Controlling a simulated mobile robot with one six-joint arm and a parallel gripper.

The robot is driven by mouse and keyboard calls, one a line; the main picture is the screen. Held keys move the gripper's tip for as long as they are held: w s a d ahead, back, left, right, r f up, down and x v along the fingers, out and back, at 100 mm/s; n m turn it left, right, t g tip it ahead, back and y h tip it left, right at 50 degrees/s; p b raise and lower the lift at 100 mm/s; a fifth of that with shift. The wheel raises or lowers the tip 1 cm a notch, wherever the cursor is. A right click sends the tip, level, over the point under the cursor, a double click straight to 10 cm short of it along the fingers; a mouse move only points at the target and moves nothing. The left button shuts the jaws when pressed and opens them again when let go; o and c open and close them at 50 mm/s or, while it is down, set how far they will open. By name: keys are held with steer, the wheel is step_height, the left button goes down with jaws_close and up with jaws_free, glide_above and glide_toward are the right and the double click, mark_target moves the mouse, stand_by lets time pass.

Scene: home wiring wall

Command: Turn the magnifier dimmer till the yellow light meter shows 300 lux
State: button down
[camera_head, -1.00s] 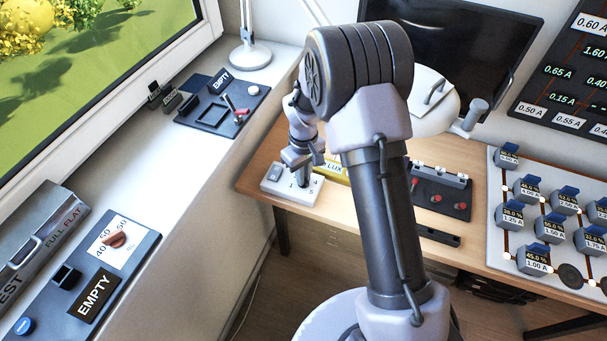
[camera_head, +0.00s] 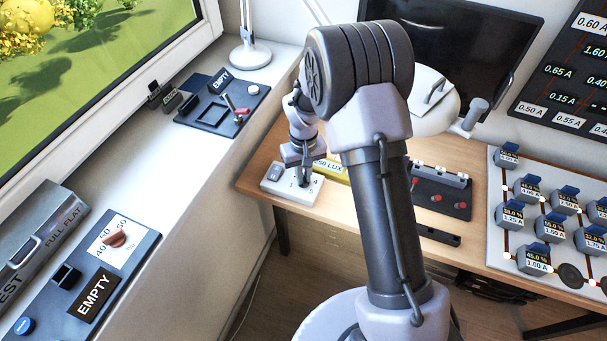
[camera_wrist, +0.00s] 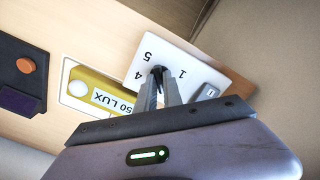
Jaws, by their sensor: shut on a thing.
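The magnifier dimmer is a white plate (camera_head: 310,193) with printed numbers and a rocker switch, on the desk's left end; the plate also shows in the wrist view (camera_wrist: 186,62). My gripper (camera_head: 303,178) points down at it. In the wrist view, my gripper (camera_wrist: 159,80) is shut on the dark dimmer knob (camera_wrist: 157,71), which the fingers mostly hide. The numbers 1, 4 and 5 show around it. The yellow light meter (camera_wrist: 86,83) lies beside the plate and its display reads "50 LUX"; I cannot tell whether a leading digit is hidden. My arm partly covers the meter (camera_head: 341,177) in the head view.
A dark panel with red knobs (camera_head: 441,195) lies to the right on the desk. A dark monitor (camera_head: 450,50) stands behind. A board of labelled blocks (camera_head: 545,215) is at far right. The window sill (camera_head: 150,150) with panels runs along the left.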

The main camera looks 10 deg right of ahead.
steer(key=c, duration=1.5)
jaws_free()
step_height(320, 180, up, 17)
steer(key=p, duration=0.6)
steer(key=shift+r, duration=0.2)
step_height(320, 180, up, 6)
steer(key=t, duration=0.1)
glide_above(304, 178)
steer(key=s, duration=0.3)
steer(key=s+a+r+m+t+y+b, duration=0.1)
steer(key=s+a+r+m+t, duration=0.15)
steer(key=s+r, duration=0.7)
steer(key=s+m, duration=0.1)
steer(key=s, duration=0.3)
steer(key=s+a+m+t, duration=0.1)
steer(key=s, duration=0.4)
steer(key=s+m+t+y+b, duration=0.1)
steer(key=s, duration=0.3)
steer(key=shift+s+a+f, duration=0.1)
steer(key=shift+s+a, duration=0.1)
steer(key=shift+s, duration=0.1)
